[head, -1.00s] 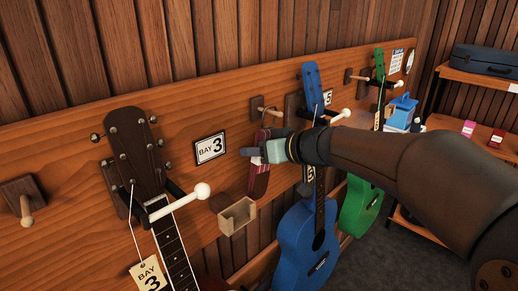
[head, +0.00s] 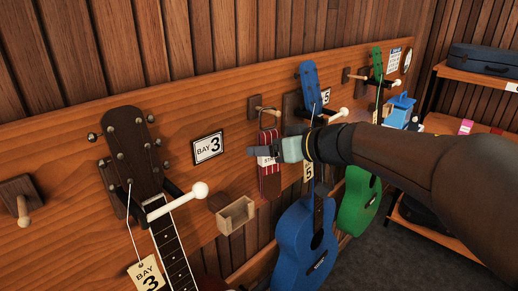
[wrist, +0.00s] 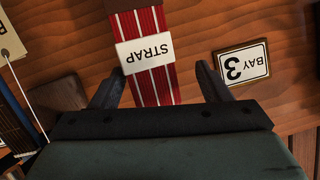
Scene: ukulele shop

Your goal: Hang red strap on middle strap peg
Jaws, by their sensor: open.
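The red strap (head: 270,182), with pale stripes and a white STRAP label, hangs upright against the board, its top end at the middle strap peg (head: 264,110). It looks to be on that peg, but the exact contact is too small to tell. My gripper (head: 256,151) is open in front of the label. The wrist view does not show the peg.
A bare peg (head: 23,208) is at far left, another peg (head: 357,77) at right. A dark-necked ukulele (head: 137,150) hangs left, a blue ukulele (head: 305,235) just right of the strap, a green one (head: 360,205) beyond. A small wooden box (head: 236,214) sits below left.

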